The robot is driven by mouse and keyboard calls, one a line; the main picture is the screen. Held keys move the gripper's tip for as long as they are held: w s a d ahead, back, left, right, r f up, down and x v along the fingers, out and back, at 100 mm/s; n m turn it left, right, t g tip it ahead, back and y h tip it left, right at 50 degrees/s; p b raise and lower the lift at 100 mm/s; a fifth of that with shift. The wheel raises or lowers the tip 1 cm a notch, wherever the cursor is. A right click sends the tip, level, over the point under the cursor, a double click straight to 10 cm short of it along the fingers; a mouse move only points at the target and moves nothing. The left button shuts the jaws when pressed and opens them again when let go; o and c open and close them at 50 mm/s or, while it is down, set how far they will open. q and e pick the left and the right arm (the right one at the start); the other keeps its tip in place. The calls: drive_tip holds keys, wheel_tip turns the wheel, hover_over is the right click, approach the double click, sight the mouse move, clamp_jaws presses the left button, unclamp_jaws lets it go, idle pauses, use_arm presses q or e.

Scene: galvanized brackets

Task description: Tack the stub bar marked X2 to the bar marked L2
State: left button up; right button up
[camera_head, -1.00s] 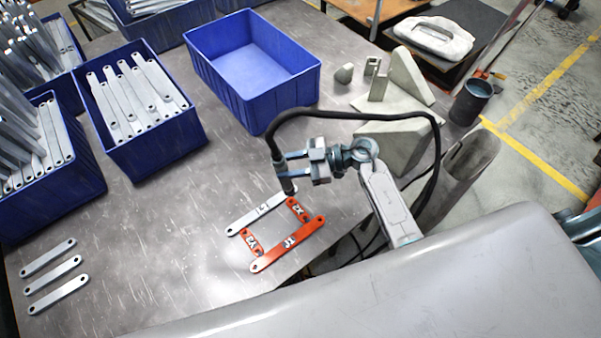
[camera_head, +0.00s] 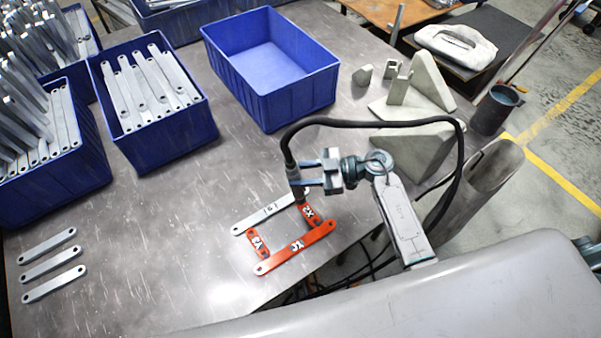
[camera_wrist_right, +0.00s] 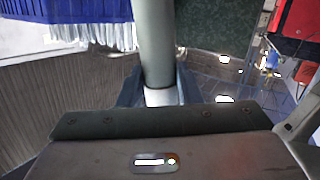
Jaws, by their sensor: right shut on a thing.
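A pale metal bar (camera_head: 269,210), its mark too small to read surely, lies on the table. The red stub bar marked X2 (camera_head: 309,213) runs from its right end to a long red bar (camera_head: 296,248) with a blurred mark. A second red stub (camera_head: 258,243) joins the left side, forming a four-sided frame. My right gripper (camera_head: 297,174) is shut on a dark torch with a cable (camera_head: 293,190). The torch points down at the corner of the pale bar and X2, hiding part of it; contact cannot be told. In the right wrist view the torch (camera_wrist_right: 157,45) stands between the fingers.
An empty blue bin (camera_head: 325,80) stands behind the frame. Blue bins of pale bars (camera_head: 207,130) stand at the left. Several loose bars (camera_head: 50,265) lie front left. Grey blocks (camera_head: 415,148) and a dark cup (camera_head: 496,108) are to the right.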

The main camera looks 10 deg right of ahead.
drive_tip(key=shift+f, duration=0.5)
idle(2.5)
wheel_tip(320, 180, up, 6)
drive_tip(key=p, duration=0.6)
drive_tip(key=shift+f, duration=0.35)
